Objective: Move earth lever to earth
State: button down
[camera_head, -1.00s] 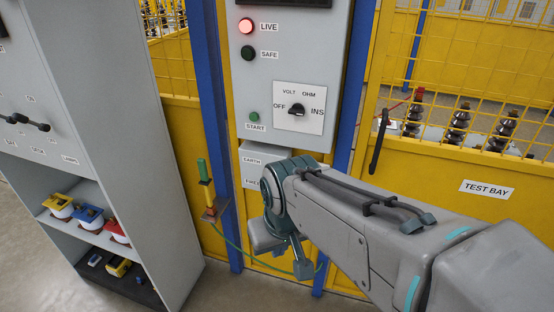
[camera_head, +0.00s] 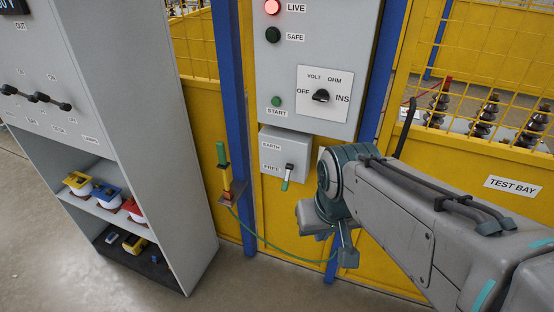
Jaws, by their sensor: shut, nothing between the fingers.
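The box carries an EARTH label above and a FREE label below. The lever hangs down, its pivot beside the FREE label. My gripper (camera_head: 346,257) is below and to the right of the lever, in front of the yellow panel, apart from the lever and empty. It is shut, though its fingertips are small and partly hidden by my wrist.
Above the box is a grey control panel (camera_head: 330,40) with a lit red LIVE lamp (camera_head: 272,7) and a selector knob (camera_head: 321,96). A green-handled rod (camera_head: 222,160) with a green cable stands left. A grey shelf cabinet (camera_head: 150,130) is further left. A yellow fence surrounds the bay.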

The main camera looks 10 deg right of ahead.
aim_at(287, 179)
jog(key=z, duration=1.2)
jog(key=i, duration=0.35)
jog(key=u, duration=1.35)
